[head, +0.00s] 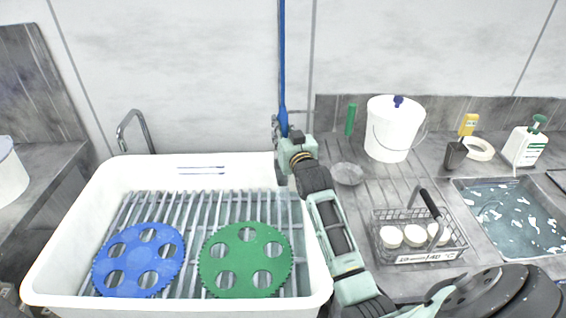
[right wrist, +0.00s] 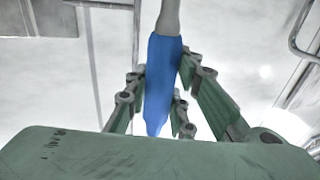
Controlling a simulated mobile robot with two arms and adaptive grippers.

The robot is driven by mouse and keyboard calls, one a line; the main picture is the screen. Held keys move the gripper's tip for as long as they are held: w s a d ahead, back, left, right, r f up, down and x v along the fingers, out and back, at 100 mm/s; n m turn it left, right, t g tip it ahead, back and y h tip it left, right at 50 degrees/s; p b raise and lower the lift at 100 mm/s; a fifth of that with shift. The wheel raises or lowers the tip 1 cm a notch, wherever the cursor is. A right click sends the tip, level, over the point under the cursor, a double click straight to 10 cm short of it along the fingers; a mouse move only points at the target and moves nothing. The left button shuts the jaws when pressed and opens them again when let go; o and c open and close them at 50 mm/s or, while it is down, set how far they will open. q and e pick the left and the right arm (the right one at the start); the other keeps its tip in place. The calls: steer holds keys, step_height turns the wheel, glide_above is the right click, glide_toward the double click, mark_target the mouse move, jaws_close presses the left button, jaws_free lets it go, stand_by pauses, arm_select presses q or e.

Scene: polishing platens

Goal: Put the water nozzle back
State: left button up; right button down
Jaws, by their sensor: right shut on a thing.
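The water nozzle is blue and hangs on a blue hose (head: 282,50) that runs up out of the head view. My right gripper (head: 283,128) is at the back right corner of the white sink, shut on the nozzle. In the right wrist view the blue nozzle (right wrist: 162,80) stands nearly upright between the green fingers, with a grey part above it. A holder for the nozzle cannot be made out clearly. My left gripper is not in view.
A blue platen (head: 138,235) and a green platen (head: 244,234) lie on the rack in the white sink (head: 75,225). A metal tap (head: 130,124) stands behind it. A white bucket (head: 392,130), grey bowl (head: 347,174) and wire basket (head: 400,255) stand on the right counter.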

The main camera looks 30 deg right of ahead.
step_height(320, 180, down, 3)
steer(key=shift+f, duration=0.1)
step_height(320, 180, down, 3)
steer(key=shift+f, duration=0.45)
steer(key=c, duration=1.5)
jaws_free()
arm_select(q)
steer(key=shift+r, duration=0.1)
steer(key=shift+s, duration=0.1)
